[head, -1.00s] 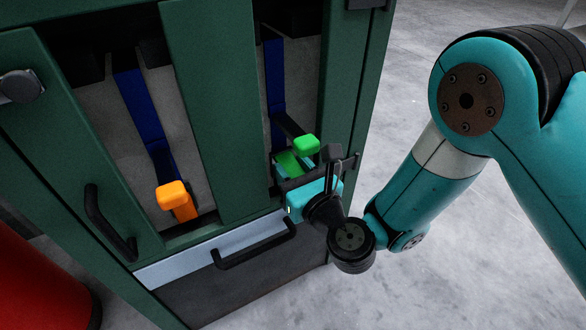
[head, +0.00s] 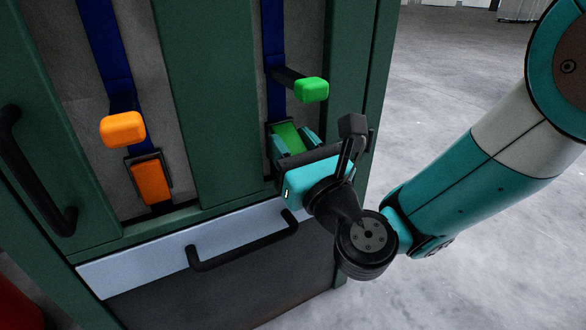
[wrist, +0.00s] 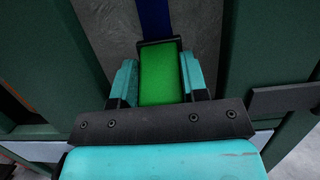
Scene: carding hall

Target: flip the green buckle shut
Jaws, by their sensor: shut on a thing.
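The green buckle has a dark lever with a bright green end (head: 311,90) that sticks out from the blue strap, standing away from the green body. The green body (head: 287,135) sits below it in a dark frame; in the wrist view the green body (wrist: 160,76) fills the gap between my teal fingers. My gripper (wrist: 160,82) is shut on the green body, one finger on each side. In the head view my gripper (head: 292,141) partly hides the lower end of the body. The lever does not show in the wrist view.
An orange buckle with its lever end (head: 122,129) sticking out and an orange body (head: 151,182) is on the left strap. Green posts flank the straps. Black handles (head: 240,245) stick out from the cabinet. Open floor (head: 450,60) lies to the right.

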